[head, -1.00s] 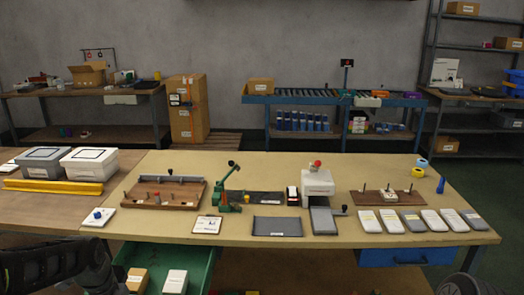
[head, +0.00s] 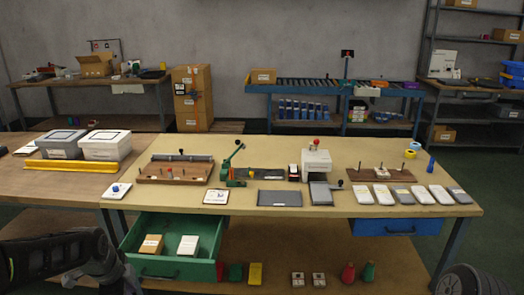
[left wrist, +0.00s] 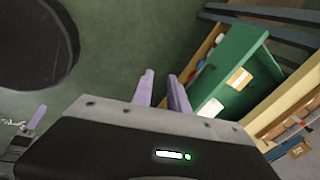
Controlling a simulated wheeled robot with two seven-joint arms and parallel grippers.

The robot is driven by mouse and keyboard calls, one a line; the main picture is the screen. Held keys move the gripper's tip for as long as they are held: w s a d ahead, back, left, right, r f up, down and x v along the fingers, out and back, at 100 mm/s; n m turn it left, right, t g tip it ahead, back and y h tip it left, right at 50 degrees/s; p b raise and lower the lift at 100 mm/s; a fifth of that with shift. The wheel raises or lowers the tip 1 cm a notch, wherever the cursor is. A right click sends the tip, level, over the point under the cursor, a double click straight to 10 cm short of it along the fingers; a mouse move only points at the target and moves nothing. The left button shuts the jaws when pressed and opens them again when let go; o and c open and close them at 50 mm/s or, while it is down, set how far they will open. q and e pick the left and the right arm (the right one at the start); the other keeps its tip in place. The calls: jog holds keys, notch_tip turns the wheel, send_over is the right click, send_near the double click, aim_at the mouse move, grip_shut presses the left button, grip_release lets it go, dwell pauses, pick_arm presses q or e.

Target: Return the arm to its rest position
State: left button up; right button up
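My left arm comes in at the lower left of the head view; its gripper is not seen clearly there. In the left wrist view my left gripper (left wrist: 160,92) has two lilac fingers with a gap between them and nothing in the gap. Beyond the fingers are the green floor and the open green drawer (left wrist: 233,82). The workbench (head: 285,205) stands in front of me, apart from the left arm.
The green drawer (head: 150,258) stands open below the bench's left end, with two small boxes inside, close to my left arm. A blue drawer (head: 392,227) is at the right. Grey and white flat packs (head: 363,197) lie along the bench's right front. Floor is clear under the left gripper.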

pick_arm(q)
jog(key=d+f+n+t+h, duration=0.2)
jog(key=d+f+n+h, duration=0.1)
jog(key=d+f+n, duration=1)
jog(key=s+d+f+n+g, duration=0.1)
jog(key=s+d+f, duration=0.3)
jog(key=s, duration=0.3)
jog(key=s+d+f+n+g+p, duration=0.1)
jog(key=s+d+f+g, duration=0.1)
jog(key=s+d+f, duration=0.2)
jog(key=s+d+f+n+g+h+p, duration=0.1)
jog(key=s+d+f, duration=0.3)
jog(key=s+d, duration=0.5)
jog(key=shift+s+f+g, duration=0.25)
jog(key=shift+s+g, duration=0.15)
jog(key=shift+s, duration=0.55)
